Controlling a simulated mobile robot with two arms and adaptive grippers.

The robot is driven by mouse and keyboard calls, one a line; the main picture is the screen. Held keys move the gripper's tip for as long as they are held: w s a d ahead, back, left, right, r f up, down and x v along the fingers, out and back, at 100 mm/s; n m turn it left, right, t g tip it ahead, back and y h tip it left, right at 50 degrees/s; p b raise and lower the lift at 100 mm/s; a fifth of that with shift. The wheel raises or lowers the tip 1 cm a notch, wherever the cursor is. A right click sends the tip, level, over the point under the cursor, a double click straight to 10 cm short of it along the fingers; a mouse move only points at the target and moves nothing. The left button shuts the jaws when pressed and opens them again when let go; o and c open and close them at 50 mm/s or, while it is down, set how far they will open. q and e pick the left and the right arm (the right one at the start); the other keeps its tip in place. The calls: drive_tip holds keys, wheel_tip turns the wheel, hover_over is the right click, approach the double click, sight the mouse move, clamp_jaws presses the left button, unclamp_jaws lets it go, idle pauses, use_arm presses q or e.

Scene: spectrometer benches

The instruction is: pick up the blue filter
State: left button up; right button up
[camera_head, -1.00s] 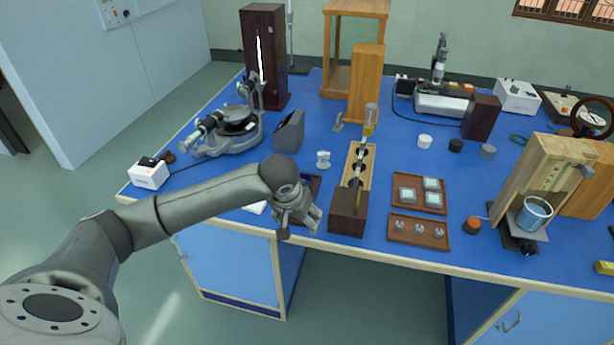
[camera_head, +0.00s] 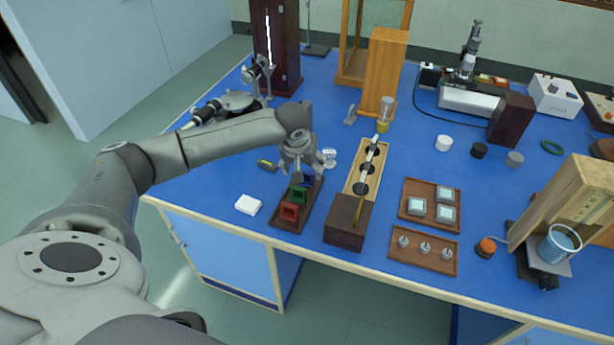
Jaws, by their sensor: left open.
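The blue filter (camera_head: 308,181) shows partly at the back of a dark wooden tray (camera_head: 283,225), behind the green filter (camera_head: 297,194) and the red filter (camera_head: 290,212). My left gripper (camera_head: 299,172) points down above the back end of this tray, at the blue filter. It is open. The gripper hides part of the blue filter, and I cannot tell whether its fingers touch it. My right gripper is not in view.
A wooden box with a dark front block (camera_head: 348,222) stands just right of the filter tray. A white block (camera_head: 248,204) lies to its left. Two trays with small parts (camera_head: 424,252) (camera_head: 430,222) are further right. A spectrometer (camera_head: 233,101) stands behind my arm.

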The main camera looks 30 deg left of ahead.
sight(305, 173)
use_arm(q)
drive_tip(key=shift+w+f, duration=0.25)
drive_tip(key=shift+f, duration=0.35)
drive_tip(key=p+x, duration=0.1)
drive_tip(key=x, duration=0.3)
drive_tip(key=shift+w+a+f, duration=0.1)
drive_tip(key=shift+w+a, duration=0.1)
drive_tip(key=shift+w+f, duration=0.1)
drive_tip(key=shift+f, duration=0.15)
drive_tip(key=shift+a+f, duration=0.1)
drive_tip(key=shift+f, duration=0.05)
drive_tip(key=shift+c, duration=0.6)
drive_tip(key=c, duration=0.9)
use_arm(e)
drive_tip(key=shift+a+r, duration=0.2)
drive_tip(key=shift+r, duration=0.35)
